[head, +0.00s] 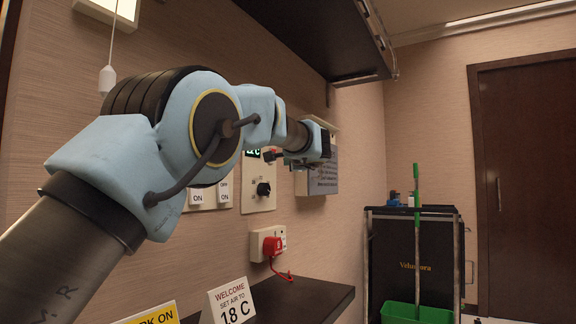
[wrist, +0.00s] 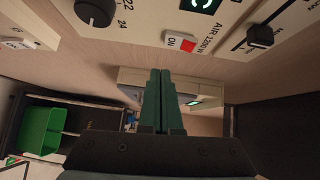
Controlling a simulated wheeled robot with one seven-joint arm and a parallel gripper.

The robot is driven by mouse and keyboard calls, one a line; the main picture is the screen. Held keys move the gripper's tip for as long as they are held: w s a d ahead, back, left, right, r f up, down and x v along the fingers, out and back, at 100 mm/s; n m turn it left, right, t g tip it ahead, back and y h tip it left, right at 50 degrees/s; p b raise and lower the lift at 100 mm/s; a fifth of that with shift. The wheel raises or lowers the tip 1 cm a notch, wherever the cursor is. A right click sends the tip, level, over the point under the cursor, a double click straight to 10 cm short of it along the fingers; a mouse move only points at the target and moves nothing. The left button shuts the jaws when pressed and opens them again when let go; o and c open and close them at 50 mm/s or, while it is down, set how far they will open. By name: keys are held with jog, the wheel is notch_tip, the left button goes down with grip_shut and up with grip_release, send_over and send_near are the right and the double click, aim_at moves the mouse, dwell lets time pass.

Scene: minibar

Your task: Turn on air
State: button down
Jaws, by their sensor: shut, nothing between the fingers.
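The air switch (wrist: 181,42), a small rocker with a white ON part and a red part, sits on a cream panel marked AIR in the wrist view. I cannot tell which way it is pressed. A black temperature knob (wrist: 96,11) is on the panel, with 22 and 24 beside it; it also shows in the head view (head: 263,189). A green-lit display (wrist: 204,4) is at the picture's top edge. My gripper (wrist: 160,73) is shut and empty, its fingertips just below the switch in the picture. In the head view my arm partly hides the panel.
A sign (head: 232,302) reading "WELCOME SET AIR TO 18 C" stands on the dark counter (head: 310,299). A red plug (head: 271,246) is in a wall socket. A grey box (head: 318,178) is on the wall. A cart with a green bucket (head: 417,313) stands at right.

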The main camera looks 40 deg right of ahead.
jog(key=b+v, duration=0.2)
jog(key=v, duration=0.6)
jog(key=shift+s+f+b, duration=0.35)
jog(key=shift+f, duration=0.3)
